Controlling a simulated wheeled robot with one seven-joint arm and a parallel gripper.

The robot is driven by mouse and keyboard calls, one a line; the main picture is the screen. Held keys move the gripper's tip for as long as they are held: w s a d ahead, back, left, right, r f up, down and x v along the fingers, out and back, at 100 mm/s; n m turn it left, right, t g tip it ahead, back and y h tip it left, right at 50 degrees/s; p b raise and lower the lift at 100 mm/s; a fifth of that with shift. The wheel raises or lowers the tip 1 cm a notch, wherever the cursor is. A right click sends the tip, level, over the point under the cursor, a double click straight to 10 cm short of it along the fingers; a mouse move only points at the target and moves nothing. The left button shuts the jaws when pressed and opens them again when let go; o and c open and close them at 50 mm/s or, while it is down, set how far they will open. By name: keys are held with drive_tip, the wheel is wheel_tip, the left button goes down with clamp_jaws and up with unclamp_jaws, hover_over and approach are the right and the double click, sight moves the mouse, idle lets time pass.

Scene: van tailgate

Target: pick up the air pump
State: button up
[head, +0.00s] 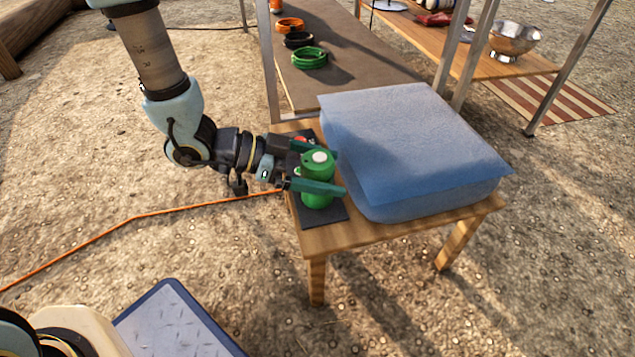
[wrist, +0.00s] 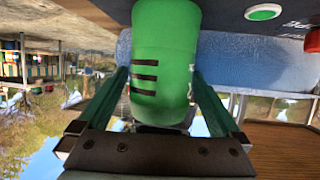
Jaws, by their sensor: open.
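The air pump appears to be the green cylinder (head: 317,168) with a white round top, standing upright on a dark mat (head: 335,213) on a small wooden table. My gripper (head: 338,173) reaches in from the left, open, with one green finger on each side of the cylinder. In the wrist view, which looks upside down, the green body (wrist: 165,60) with dark stripes fills the space between the fingers of my gripper (wrist: 160,82). I cannot tell whether either finger touches it.
A large blue padded block (head: 415,145) covers most of the small wooden table (head: 350,235), close to the right of the cylinder. A red item (head: 301,140) lies behind it on the mat. Coiled rings (head: 310,58) lie on a bench behind. An orange cable (head: 130,217) crosses the ground.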

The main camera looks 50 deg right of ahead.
drive_tip(key=shift+s+d+f, duration=0.25)
drive_tip(key=shift+s+d, duration=0.25)
drive_tip(key=shift+c, duration=0.2)
clamp_jaws()
idle(0.3)
